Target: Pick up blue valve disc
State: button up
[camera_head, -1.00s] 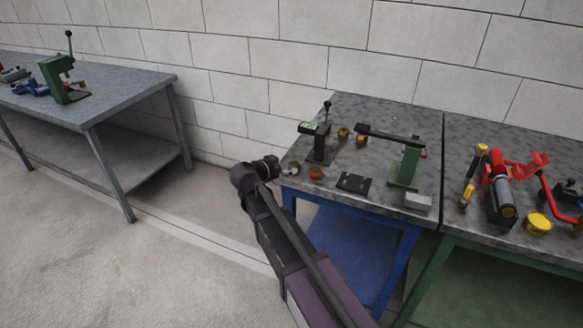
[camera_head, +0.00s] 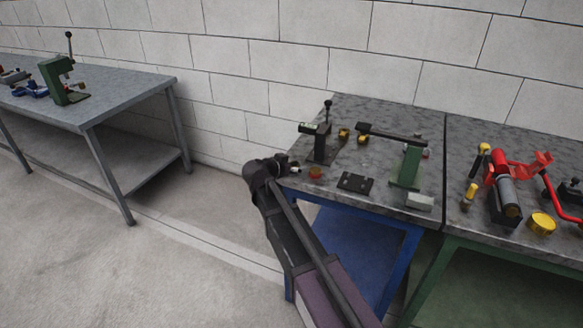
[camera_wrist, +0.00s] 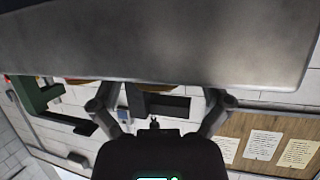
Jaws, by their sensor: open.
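I cannot make out a blue valve disc for certain in either view. My gripper (camera_head: 291,166) is at the left front corner of the middle workbench (camera_head: 385,155), close to its edge. In the wrist view my gripper (camera_wrist: 158,90) shows its two fingers spread wide, with nothing held between them. A grey surface (camera_wrist: 160,40) fills the top of that view, and a brownish-yellow rim (camera_wrist: 156,86) shows under its edge between the fingers. A small reddish-orange round part (camera_head: 315,173) lies on the bench just right of my gripper.
A black press (camera_head: 322,143), a dark plate (camera_head: 355,183) and a green press (camera_head: 408,165) stand right of my gripper. Red tools (camera_head: 510,175) and a yellow cup (camera_head: 541,223) lie on the right bench. The floor to the left is clear.

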aim_at(294, 164)
grip_shut()
dwell(0.3)
jog(key=shift+r, duration=0.15)
notch_tip(294, 164, up, 4)
jog(key=p, duration=0.3)
jog(key=shift+f+p, duration=0.25)
jog(key=shift+p, duration=0.15)
jog(key=s+d, duration=0.3)
jog(key=s, duration=0.4)
jog(key=s+d+r+p, duration=0.1)
jog(key=s+d, duration=0.1)
jog(key=s, duration=0.6)
jog(key=shift+d, duration=0.4)
jog(key=shift+r, duration=0.1)
